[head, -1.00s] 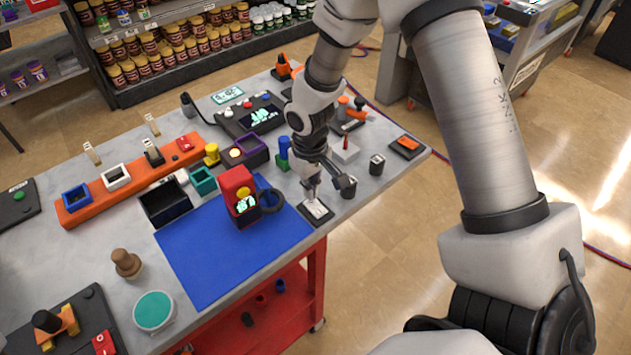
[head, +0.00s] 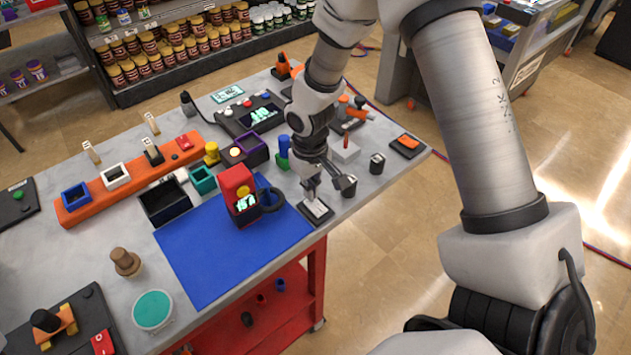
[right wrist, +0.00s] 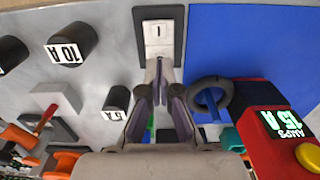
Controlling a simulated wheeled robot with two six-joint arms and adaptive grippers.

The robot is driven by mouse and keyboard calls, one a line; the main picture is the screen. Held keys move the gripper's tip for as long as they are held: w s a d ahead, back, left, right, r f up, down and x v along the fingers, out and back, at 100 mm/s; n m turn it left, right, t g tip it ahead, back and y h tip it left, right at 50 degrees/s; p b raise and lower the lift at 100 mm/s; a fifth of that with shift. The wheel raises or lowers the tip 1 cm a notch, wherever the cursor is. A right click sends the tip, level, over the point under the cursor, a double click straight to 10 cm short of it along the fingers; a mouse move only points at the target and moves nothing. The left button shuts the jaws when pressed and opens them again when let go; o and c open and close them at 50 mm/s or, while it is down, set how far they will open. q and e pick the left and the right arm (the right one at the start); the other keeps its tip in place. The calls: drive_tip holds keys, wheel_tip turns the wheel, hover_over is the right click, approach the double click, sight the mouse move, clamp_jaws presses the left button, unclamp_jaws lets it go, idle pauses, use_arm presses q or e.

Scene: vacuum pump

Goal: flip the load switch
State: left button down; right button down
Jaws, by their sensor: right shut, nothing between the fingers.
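The load switch (head: 319,211) is a white rocker on a dark plate at the front right of the table, beside the blue mat. In the right wrist view the rocker (right wrist: 158,32) bears an "I" mark. A red clamp meter (head: 237,185) stands on the blue mat and reads 15A. My left gripper is not in view.
The blue mat (head: 205,265) has open room left of the meter. Black cylinders marked 10A (right wrist: 72,45) and 5A (right wrist: 117,100) stand near the switch. An orange rack (head: 95,203) and a dark console (head: 245,115) lie farther back.

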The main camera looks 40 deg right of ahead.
drive_tip(key=shift+f+b, duration=0.6)
drive_tip(key=shift+f, duration=0.3)
wheel_tip(320, 180, up, 7)
drive_tip(key=p, duration=0.6)
drive_tip(key=shift+r+p, duration=0.1)
drive_tip(key=shift+p, duration=0.2)
idle(0.4)
